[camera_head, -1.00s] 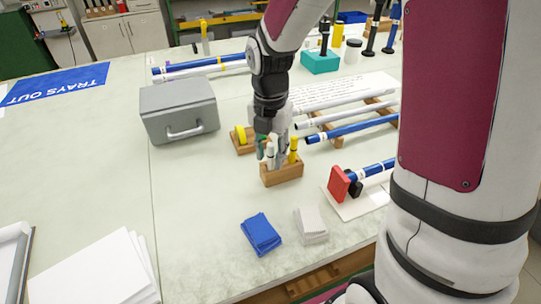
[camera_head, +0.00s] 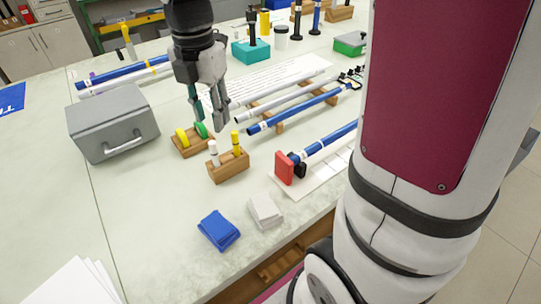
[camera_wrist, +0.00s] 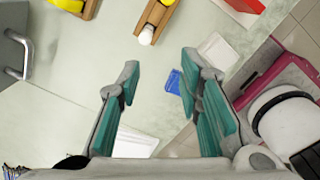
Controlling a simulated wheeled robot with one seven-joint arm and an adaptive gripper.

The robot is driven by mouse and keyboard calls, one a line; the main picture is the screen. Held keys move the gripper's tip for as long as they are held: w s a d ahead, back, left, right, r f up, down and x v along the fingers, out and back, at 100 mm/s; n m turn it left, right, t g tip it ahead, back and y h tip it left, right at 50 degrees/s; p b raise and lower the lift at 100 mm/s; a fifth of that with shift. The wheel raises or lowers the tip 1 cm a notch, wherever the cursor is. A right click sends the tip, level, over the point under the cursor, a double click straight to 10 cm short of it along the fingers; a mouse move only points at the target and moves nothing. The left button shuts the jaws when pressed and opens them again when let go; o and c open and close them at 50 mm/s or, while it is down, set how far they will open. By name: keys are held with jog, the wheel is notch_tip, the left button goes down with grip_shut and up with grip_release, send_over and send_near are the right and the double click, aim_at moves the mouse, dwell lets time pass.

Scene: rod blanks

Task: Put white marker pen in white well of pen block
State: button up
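The wooden pen block (camera_head: 229,171) stands on the bench. The white marker pen (camera_head: 213,153) is upright in its left end, and a yellow pen (camera_head: 236,143) stands in its right part. My gripper (camera_head: 211,122) is above and behind the block, clear of both pens. In the wrist view my gripper (camera_wrist: 160,70) has its fingers wide apart with nothing between them. The white pen's end (camera_wrist: 146,36) and part of the block (camera_wrist: 157,16) show beyond the fingertips. The inside of the wells cannot be seen.
A wooden holder with yellow and green rolls (camera_head: 192,139) is behind the block. A grey case (camera_head: 112,123) is left. Blue and white rods (camera_head: 300,110) lie on supports to the right.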

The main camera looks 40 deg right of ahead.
jog(key=s+r+m+t, duration=0.1)
jog(key=s+r+m, duration=0.1)
jog(key=s+m, duration=0.9)
jog(key=s+r+m+t, duration=0.1)
jog(key=s+m, duration=1)
jog(key=m, duration=0.2)
jog(key=shift+s+r, duration=0.35)
jog(key=shift+r, duration=0.05)
notch_tip(320, 180, up, 9)
jog(key=t+p, duration=0.2)
jog(key=p, duration=0.5)
jog(key=shift+d, duration=0.15)
jog(key=shift+f, duration=0.1)
